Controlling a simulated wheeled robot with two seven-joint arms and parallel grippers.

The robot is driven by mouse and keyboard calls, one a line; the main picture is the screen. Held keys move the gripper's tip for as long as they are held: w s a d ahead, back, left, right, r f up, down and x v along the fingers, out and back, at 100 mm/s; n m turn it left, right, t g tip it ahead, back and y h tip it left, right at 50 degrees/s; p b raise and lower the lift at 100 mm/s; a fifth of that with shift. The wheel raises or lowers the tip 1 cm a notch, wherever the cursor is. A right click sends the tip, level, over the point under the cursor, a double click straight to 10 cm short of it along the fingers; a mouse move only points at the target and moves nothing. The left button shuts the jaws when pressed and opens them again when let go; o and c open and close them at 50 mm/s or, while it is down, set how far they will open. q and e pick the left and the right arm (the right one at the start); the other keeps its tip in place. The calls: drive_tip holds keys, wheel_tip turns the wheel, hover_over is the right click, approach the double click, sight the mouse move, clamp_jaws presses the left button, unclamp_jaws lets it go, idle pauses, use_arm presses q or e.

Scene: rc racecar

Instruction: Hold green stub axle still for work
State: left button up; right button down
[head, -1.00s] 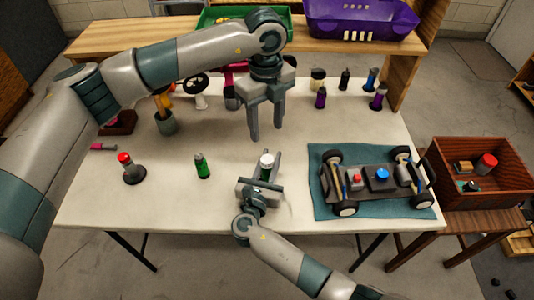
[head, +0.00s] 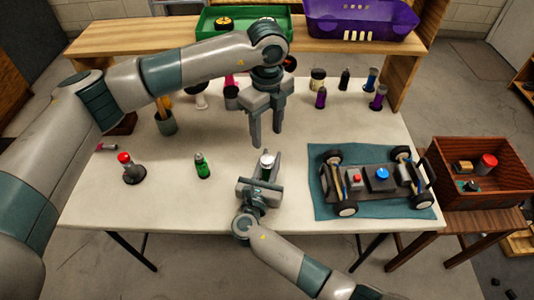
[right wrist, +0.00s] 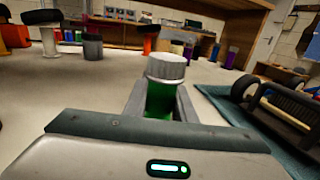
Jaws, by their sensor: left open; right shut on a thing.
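The green stub axle (right wrist: 160,100), a green body with a ribbed silver-grey cap, stands upright on the table. It also shows in the head view (head: 266,163) at the front middle. My right gripper (head: 266,174) is shut on it, with a finger on each side of the green part and the cap above the fingers. The gripper hides its lower part. My left gripper (head: 267,140) points down, open and empty, above and behind the cap.
A green bottle (head: 202,167) and a red-topped dark piece (head: 131,170) stand to the left. The car chassis (head: 370,179) lies on a teal mat (head: 325,211) to the right. Several small bottles and a pencil cup (head: 166,123) stand farther back. A wooden crate (head: 505,199) is right.

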sight(267, 159)
use_arm(q)
wheel_tip(267, 159, down, 10)
drive_tip(key=shift+r, duration=0.2)
idle(0.3)
drive_tip(key=c, duration=1)
